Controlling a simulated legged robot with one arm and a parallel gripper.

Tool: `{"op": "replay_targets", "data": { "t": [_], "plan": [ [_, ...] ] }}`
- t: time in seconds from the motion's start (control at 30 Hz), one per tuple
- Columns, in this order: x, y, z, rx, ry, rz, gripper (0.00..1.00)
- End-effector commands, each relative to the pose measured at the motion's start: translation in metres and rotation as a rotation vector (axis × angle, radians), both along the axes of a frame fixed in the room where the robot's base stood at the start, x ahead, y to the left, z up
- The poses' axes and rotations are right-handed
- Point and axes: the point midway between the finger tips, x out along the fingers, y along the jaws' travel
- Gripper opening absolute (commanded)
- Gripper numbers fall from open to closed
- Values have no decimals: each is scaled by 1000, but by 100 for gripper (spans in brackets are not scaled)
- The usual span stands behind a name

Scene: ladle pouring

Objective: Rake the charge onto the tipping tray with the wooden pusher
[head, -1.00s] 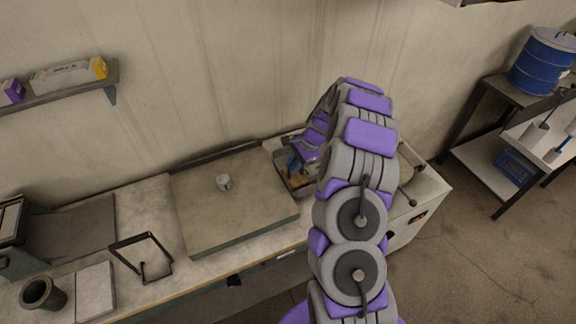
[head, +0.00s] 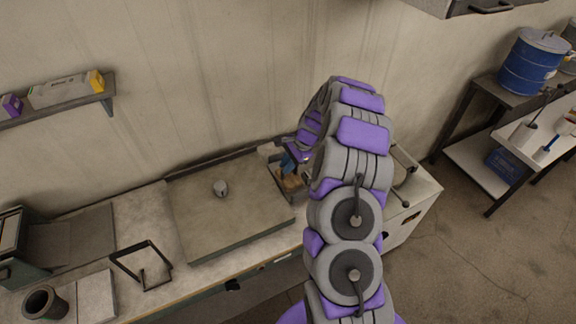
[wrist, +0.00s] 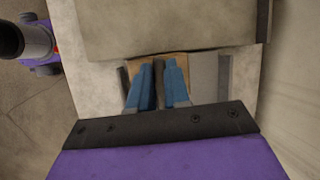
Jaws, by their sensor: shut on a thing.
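My gripper (head: 289,161), with blue fingers, is at the right end of the wide slab, mostly behind my arm. In the wrist view its fingers (wrist: 159,85) are close together on a dark upright piece, with a brown wooden part just beyond the tips. I take this as the wooden pusher (wrist: 160,63); its wood also shows in the head view (head: 290,181). A small grey lump (head: 221,188), likely the charge, sits on the slab (head: 205,225), apart from the gripper. A grey metal-edged holder (head: 272,168) surrounds the wood. I cannot tell which part is the tipping tray.
A black wire frame (head: 143,265), a dark cup (head: 43,301) and a pale block (head: 97,296) stand on the bench at left. A wall shelf (head: 60,103) holds boxes. A blue drum (head: 533,62) stands on a rack at right. The slab is mostly bare.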

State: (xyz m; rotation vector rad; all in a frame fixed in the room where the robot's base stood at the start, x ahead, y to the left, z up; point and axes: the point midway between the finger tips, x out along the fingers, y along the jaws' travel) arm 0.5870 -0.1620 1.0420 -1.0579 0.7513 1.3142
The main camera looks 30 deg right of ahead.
Motion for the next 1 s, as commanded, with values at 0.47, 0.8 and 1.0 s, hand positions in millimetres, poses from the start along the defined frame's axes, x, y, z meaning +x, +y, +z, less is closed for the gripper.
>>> {"op": "replay_targets", "data": {
  "t": [0.47,0.8,1.0],
  "plan": [
    [0,4,33,0,-1,1,0],
    [0,5,38,0,-1,1,0],
    [0,5,38,0,-1,0,0]
  ]
}}
